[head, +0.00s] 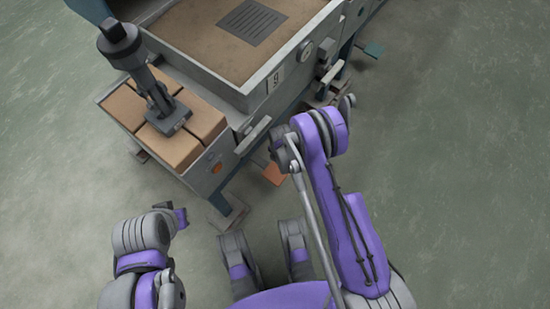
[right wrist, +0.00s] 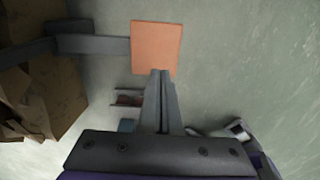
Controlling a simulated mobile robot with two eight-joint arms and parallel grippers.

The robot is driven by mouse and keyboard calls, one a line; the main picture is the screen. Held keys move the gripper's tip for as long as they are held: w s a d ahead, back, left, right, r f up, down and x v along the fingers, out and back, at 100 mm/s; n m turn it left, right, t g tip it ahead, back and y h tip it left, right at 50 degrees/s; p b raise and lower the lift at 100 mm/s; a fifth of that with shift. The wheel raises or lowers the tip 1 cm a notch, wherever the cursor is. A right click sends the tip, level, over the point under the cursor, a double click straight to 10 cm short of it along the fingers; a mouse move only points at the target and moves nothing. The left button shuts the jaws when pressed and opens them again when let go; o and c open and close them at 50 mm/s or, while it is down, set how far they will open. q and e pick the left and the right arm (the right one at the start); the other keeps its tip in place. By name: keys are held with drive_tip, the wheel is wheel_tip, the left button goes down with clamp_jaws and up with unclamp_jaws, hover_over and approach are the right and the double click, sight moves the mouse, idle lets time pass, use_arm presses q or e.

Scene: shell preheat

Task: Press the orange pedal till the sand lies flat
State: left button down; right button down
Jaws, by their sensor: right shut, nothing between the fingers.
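The orange pedal (head: 274,174) sits low beside the grey bench, partly behind my right arm in the head view. In the right wrist view the pedal (right wrist: 157,46) is a flat orange plate on a grey bar. My right gripper (right wrist: 161,73) is shut and empty, its tips over the pedal's near edge; I cannot tell whether they touch it. Brown sand (head: 190,30) fills the bench's tray around a grey grille; what shows looks mostly even, but fine relief is too small to tell. My left gripper (head: 181,217) is at lower left, away from the pedal; its jaw opening is unclear.
Tan blocks (head: 203,118) sit in a side box, with a dark upright tool (head: 150,80) on top. A teal pedal (head: 373,48) is farther along the bench. An orange button (head: 217,167) is on the box's front. The floor at right is clear.

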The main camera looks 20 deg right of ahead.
sight(278, 172)
drive_tip(key=shift+w+f, duration=0.15)
drive_tip(key=shift+f, duration=0.05)
wheel_tip(278, 172, down, 10)
drive_tip(key=b, duration=0.2)
drive_tip(key=shift+r+b, duration=0.15)
drive_tip(key=shift+b, duration=0.2)
drive_tip(key=shift+f, duration=0.2)
